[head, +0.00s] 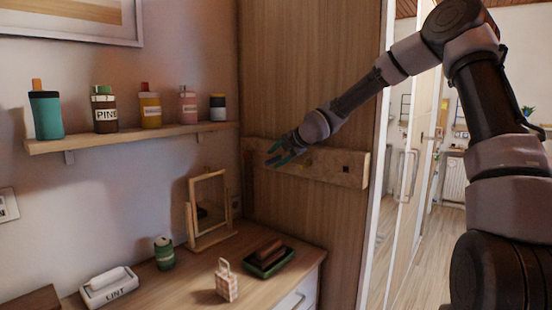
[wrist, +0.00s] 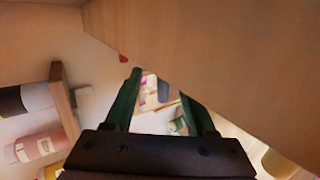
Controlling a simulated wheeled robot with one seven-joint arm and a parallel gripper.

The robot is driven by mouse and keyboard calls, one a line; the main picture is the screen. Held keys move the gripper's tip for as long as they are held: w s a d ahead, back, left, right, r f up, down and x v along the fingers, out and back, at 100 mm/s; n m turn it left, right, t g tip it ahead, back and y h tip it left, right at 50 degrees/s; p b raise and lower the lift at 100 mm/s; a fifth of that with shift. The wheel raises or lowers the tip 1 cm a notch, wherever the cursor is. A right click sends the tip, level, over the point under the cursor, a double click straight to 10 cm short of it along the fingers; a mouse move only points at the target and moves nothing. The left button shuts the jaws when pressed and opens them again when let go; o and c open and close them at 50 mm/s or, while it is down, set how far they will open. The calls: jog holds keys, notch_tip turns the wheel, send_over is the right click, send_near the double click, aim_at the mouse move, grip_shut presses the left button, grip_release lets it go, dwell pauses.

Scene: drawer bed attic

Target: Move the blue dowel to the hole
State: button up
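A wooden board (head: 330,172) is fixed across the wooden panel at the back. It has a dark square hole (head: 346,169) near its right end and a brownish round spot (head: 308,162) near its middle. My gripper (head: 270,156) is in front of the board's left part and hides some of it. In the wrist view my gripper's green fingers (wrist: 160,83) are spread apart, with nothing seen held between them. I cannot make out a blue dowel in either view.
A wall shelf (head: 140,137) with several bottles is to the left. Below, a dresser top (head: 195,275) holds a small mirror (head: 210,205), a green can (head: 163,253), a lint box (head: 108,287), a checked item (head: 226,281) and a green tray (head: 268,268).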

jog(key=shift+d+r, duration=0.15)
jog(key=shift+d, duration=0.05)
jog(key=shift+d+r, duration=0.15)
jog(key=shift+d, duration=0.05)
jog(key=v, duration=1)
jog(key=shift+s+a, duration=0.2)
